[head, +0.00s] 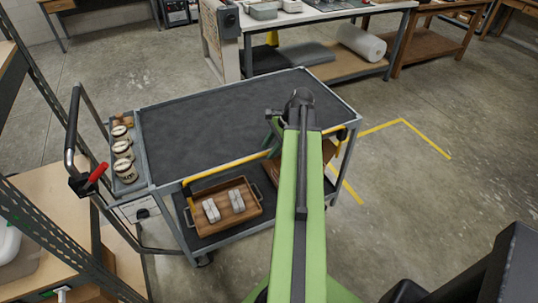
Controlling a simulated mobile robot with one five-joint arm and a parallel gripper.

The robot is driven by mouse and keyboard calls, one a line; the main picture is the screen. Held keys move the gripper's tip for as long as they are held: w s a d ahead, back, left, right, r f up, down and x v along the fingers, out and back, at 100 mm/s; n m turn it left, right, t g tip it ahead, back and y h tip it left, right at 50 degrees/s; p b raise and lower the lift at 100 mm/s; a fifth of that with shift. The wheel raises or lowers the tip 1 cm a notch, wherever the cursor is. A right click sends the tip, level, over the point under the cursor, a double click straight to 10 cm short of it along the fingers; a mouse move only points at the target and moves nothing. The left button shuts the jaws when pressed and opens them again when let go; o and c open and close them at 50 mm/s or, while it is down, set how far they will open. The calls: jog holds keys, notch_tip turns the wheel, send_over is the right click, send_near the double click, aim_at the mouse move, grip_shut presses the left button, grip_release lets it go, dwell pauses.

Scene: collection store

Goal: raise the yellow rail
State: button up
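The yellow rail (228,166) runs along the near long side of a grey cart, close to the edge of its dark top (225,120). A short yellow piece turns down at its left end. My green arm crosses in front of the cart and hides the rail's right part. The arm's upper end stands over the right part of the cart. My gripper is hidden behind the arm, so its fingers and any contact with the rail do not show.
The cart top is bare. Its lower shelf holds a wooden tray (252,205) with pale grey objects. Several jars sit in the cart's left side tray (134,183). A black handle with a red grip (97,173) stands left. Shelving is at left, a workbench behind; floor is clear at right.

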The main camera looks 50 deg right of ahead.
jog(key=shift+c, duration=0.4)
jog(key=c, duration=0.7)
grip_shut()
jog(key=shift+w+r, duration=0.1)
dwell(0.3)
